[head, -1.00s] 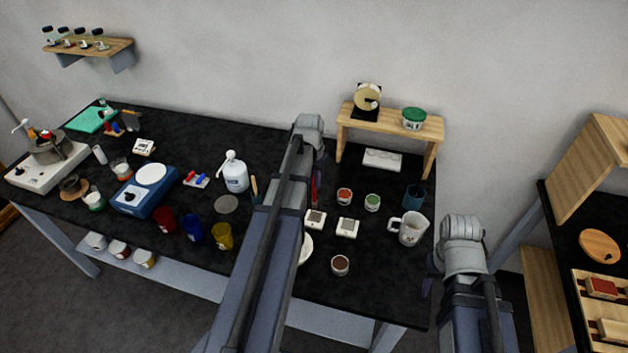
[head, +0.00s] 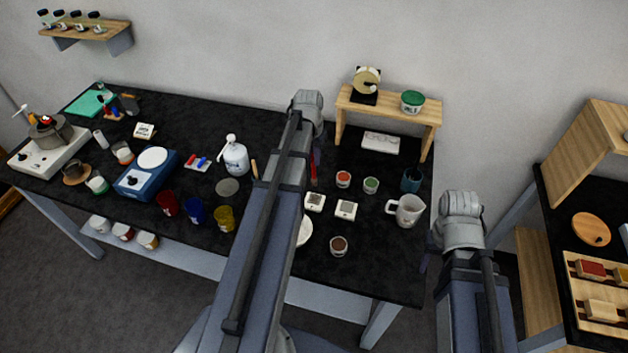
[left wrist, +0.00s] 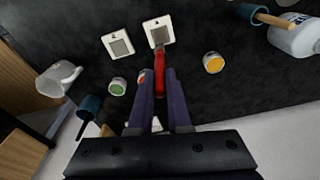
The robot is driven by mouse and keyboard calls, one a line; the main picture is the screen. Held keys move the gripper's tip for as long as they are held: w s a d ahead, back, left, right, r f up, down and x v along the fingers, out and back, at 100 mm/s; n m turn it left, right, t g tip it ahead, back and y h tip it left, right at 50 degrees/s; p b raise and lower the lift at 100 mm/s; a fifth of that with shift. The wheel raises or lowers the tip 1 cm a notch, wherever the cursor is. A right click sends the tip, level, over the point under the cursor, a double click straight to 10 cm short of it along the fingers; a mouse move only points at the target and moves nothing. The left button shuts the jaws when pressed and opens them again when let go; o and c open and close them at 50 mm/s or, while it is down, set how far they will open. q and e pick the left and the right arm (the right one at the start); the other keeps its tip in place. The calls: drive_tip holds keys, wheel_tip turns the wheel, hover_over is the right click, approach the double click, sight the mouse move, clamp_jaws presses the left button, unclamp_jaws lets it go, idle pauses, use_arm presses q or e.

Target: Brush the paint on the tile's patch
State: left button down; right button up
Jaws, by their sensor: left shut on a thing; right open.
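Two white tiles with grey patches lie on the black table, a left tile (head: 315,202) and a right tile (head: 346,210). In the left wrist view they are the near tile (left wrist: 159,31) and the other tile (left wrist: 117,42). My left gripper (left wrist: 160,76) is shut on a red brush (left wrist: 160,64), which points at the near tile's lower edge by its grey patch. I cannot tell whether its tip touches. A red paint pot (head: 343,179) and a green one (head: 371,185) stand behind the tiles. My right gripper (head: 425,258) is open and empty off the table's right edge.
A yellow pot (left wrist: 213,62) stands beside the brush. A white mug (head: 407,211), a teal cup (head: 412,180) and a brown pot (head: 339,246) surround the tiles. A wooden stand (head: 392,106) is behind. My left arm hides part of the table.

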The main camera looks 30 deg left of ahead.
sight(314, 178)
idle(0.3)
use_arm(q)
drive_tip(key=shift+g, duration=0.3)
wheel_tip(314, 178, down, 7)
drive_tip(key=b, duration=0.7)
drive_tip(key=shift+w+f, duration=0.1)
drive_tip(key=shift+w, duration=0.05)
drive_tip(key=shift+f+b, duration=1)
idle(0.3)
